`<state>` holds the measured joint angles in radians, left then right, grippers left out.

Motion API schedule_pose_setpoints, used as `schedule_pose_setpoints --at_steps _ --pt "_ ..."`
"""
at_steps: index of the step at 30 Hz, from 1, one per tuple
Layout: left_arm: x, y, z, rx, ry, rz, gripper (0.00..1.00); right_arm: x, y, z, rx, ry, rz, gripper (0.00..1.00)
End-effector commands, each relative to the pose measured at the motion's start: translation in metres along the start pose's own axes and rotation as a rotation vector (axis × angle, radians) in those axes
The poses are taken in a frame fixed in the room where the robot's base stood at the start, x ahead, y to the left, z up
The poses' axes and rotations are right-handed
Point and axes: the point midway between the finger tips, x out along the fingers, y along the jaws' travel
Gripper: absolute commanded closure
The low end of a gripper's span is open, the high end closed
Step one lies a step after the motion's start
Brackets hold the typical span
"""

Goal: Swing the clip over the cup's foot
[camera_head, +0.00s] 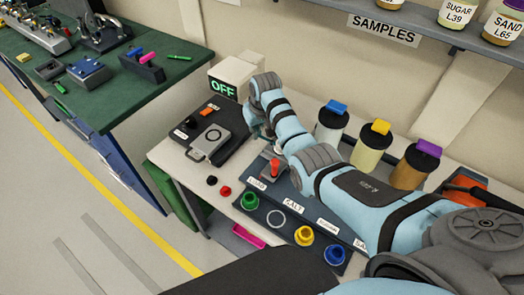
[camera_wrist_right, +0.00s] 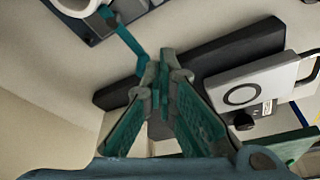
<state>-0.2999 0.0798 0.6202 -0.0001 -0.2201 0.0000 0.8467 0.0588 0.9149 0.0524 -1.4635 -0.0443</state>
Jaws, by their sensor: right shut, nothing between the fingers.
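In the right wrist view, a white round cup (camera_wrist_right: 72,4) shows only in part at the top left edge, on a dark plate (camera_wrist_right: 150,5). A thin teal bar, which looks like the clip (camera_wrist_right: 126,38), runs from beside the cup down toward my fingertips. My right gripper (camera_wrist_right: 164,62) is shut and empty, its tips close to the clip's free end; I cannot tell if they touch. In the head view my right gripper (camera_head: 256,128) is partly hidden by its own arm. My left gripper is not in view.
A dark base holds a grey plate with a ring (camera_head: 210,138), left of my gripper. A box reading OFF (camera_head: 235,78) stands behind. An orange-red knob (camera_head: 274,168), a rack with colored rings (camera_head: 276,217) and lidded jars (camera_head: 369,148) crowd around my right arm.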

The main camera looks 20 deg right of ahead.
Motion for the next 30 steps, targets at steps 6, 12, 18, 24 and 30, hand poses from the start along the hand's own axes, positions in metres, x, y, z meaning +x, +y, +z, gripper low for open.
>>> schedule_pose_setpoints --at_steps 6,12,18,24,30 --pt "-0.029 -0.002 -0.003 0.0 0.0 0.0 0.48 -0.023 -0.003 -0.006 0.0 0.0 -0.001 1.0" --pt "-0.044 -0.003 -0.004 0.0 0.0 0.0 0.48 -0.042 -0.006 -0.01 0.0 0.003 -0.001 1.0" --pt "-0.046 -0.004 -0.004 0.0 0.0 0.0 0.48 -0.061 -0.009 -0.014 0.0 0.003 0.0 1.0" --pt "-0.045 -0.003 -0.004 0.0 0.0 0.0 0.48 -0.07 -0.011 -0.015 0.0 0.001 0.0 1.0" --pt "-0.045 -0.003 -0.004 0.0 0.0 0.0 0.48 -0.07 -0.011 -0.015 0.0 0.001 0.0 1.0"
